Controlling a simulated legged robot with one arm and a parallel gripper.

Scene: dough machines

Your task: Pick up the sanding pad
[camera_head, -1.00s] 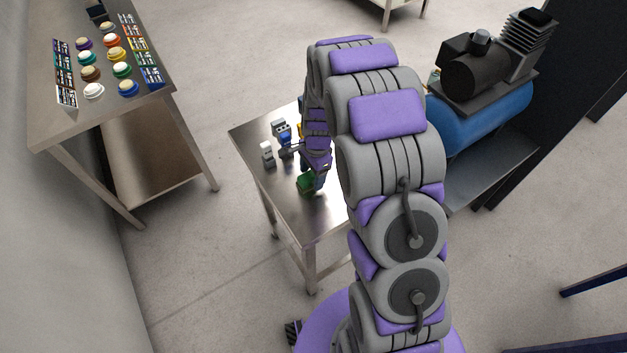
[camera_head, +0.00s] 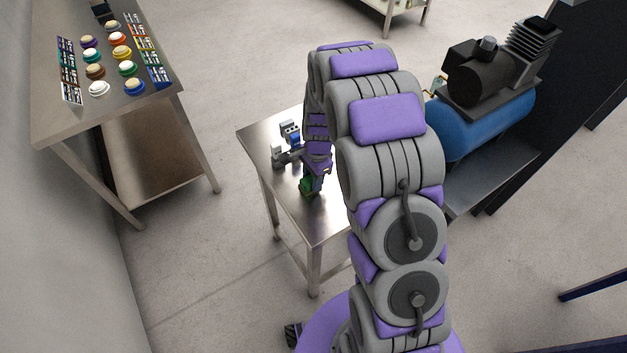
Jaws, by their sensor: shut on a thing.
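My gripper (camera_head: 311,181) is small and partly hidden by my own purple and grey arm. It is over the small steel table (camera_head: 319,222) in the head view. It is shut on a small green thing (camera_head: 306,187) at its lower end. This may be the sanding pad, but its shape is too small to make out. I cannot tell whether it touches the table top. The fingers themselves do not show clearly.
A small blue and white thing (camera_head: 290,132) and a grey one (camera_head: 278,158) stand on the small table, left of my arm. A steel bench (camera_head: 52,117) at the left holds several coloured round pads. A blue compressor (camera_head: 484,124) stands at the right.

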